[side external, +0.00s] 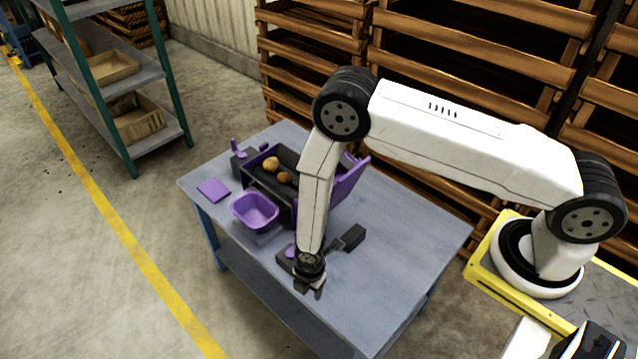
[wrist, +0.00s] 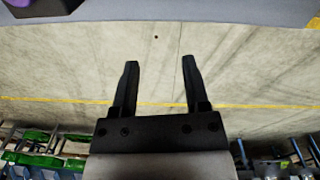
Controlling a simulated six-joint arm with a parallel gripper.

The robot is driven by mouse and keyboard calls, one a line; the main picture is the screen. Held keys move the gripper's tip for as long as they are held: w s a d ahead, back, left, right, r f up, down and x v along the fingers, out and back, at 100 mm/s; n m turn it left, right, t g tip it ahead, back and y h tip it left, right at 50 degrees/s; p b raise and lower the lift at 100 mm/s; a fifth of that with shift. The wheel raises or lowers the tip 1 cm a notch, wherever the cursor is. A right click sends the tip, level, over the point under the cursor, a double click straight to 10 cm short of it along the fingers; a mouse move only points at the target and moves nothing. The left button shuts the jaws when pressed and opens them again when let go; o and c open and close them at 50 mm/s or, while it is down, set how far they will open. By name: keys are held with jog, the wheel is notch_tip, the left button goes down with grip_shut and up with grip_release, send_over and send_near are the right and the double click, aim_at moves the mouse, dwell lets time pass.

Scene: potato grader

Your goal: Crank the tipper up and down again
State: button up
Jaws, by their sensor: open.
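The tipper is a dark box with purple parts (side external: 250,172) on the blue-grey table; two brown potatoes (side external: 271,163) show at it. A purple panel (side external: 350,184) rises on its right, partly behind my arm. A purple upright handle on a dark block (side external: 237,150) stands at its left end. Another purple piece (side external: 290,252) on a dark base sits close beside my gripper; I cannot tell which part is the crank. My gripper (side external: 310,292) is low near the table's front edge. In the wrist view my gripper (wrist: 160,64) is open, with nothing between its fingers.
A purple tub (side external: 255,210) stands in front of the tipper, and a flat purple piece (side external: 213,189) lies left of it. A dark block (side external: 351,237) lies right of my gripper. The table's right part (side external: 420,235) is clear. Slatted wooden crates (side external: 450,70) stand behind.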

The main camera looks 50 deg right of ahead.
jog(key=shift+r, duration=2.95)
jog(key=w+d+n, duration=0.3)
jog(key=w+n, duration=0.1)
jog(key=n, duration=0.7)
jog(key=w+d+n, duration=0.3)
jog(key=w+n, duration=0.2)
jog(key=n, duration=0.7)
jog(key=w+d+n, duration=0.4)
jog(key=w+n, duration=0.1)
jog(key=n, duration=0.6)
jog(key=shift+r+n, duration=0.3)
jog(key=shift+r, duration=0.1)
jog(key=shift+f, duration=0.2)
jog(key=shift+f, duration=3.8)
